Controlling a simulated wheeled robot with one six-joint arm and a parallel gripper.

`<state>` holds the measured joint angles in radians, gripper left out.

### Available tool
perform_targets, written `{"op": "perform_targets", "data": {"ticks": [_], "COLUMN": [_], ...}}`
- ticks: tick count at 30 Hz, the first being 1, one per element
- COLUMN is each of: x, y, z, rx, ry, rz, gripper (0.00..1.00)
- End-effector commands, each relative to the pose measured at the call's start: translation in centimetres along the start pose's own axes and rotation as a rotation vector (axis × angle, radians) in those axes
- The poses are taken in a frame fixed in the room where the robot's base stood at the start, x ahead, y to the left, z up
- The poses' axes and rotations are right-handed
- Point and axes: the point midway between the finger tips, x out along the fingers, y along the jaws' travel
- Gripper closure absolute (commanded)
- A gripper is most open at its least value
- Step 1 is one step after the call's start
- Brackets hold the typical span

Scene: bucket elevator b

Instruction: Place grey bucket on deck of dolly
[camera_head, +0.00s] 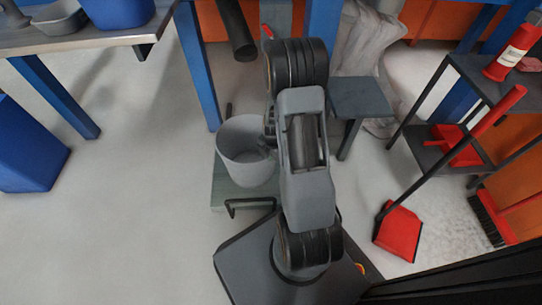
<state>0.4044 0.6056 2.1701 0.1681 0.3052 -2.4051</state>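The grey bucket (242,160) is upright and open at the top, left of my arm in the middle of the view. It appears over or on the deck of the dolly (222,197), a flat grey-green platform with a black bar handle at its front. I cannot tell whether the bucket's base touches the deck. My gripper (269,128) is at the bucket's right rim. My arm hides most of it, so its fingers and any hold on the rim cannot be made out.
A metal table (82,42) with a blue container and grey vessel is at upper left. A blue bin (28,145) stands below. A small dark stool (360,98) is behind my arm. A rack (480,80), red dustpan (398,232) and broom (492,217) are right.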

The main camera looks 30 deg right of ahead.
Motion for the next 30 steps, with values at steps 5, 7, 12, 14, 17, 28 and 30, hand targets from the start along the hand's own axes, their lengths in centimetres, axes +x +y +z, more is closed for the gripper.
{"op": "perform_targets", "data": {"ticks": [5, 7, 12, 14, 17, 28, 30], "x": [-0.2, 0.0, 0.2, 0.2, 0.2, -0.3, -1.1], "y": [0.1, 0.1, 0.0, 0.0, 0.0, 0.0, 0.1], "z": [0.0, 0.0, 0.0, 0.0, 0.0, 0.0, 0.0], "rx": [0.000, 0.000, 0.000, 0.000, 0.000, 0.000, 0.000], "ry": [-0.002, -0.002, 0.000, 0.000, 0.000, 0.000, -0.001], "rz": [0.002, 0.002, 0.000, 0.000, 0.000, 0.000, 0.002], "gripper": [1.00, 1.00, 0.91, 0.86, 0.76, 0.72, 0.72]}}
